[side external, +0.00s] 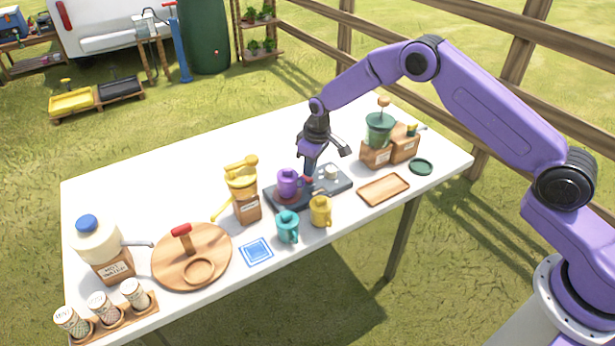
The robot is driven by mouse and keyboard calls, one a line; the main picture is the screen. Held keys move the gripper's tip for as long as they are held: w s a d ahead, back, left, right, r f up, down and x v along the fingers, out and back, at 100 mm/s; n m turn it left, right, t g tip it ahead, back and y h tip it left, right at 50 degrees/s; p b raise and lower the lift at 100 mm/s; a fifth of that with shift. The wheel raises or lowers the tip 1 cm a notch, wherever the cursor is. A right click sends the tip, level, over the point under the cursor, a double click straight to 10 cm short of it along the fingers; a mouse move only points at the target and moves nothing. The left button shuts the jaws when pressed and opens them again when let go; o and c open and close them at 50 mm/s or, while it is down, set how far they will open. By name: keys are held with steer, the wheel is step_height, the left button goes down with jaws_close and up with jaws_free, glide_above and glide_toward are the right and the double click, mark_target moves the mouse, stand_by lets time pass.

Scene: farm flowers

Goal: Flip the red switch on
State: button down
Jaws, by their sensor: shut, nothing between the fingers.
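A small red piece (307,180), which looks like the red switch, shows on the dark grey base (342,187), just right of a purple mug (287,184). It is too small to tell which way it is set. My gripper (308,172) is shut and empty, pointing down over the base, with its tips right at or just above the red piece. I cannot tell whether they touch. A small whitish block (331,172) sits on the base to the right. A larger red handle (181,230) stands on a round wooden board (165,262) at the left.
Teal (287,228) and yellow (320,211) mugs stand close in front of the base. A yellow-topped dispenser (244,190) is to its left. A green-topped container (379,130) stands behind right, and a wooden tray (383,190) lies right. The back left of the table is clear.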

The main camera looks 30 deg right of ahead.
mark_target(310, 179)
steer(key=shift+f, duration=0.85)
stand_by(0.7)
steer(key=shift+r, duration=3.5)
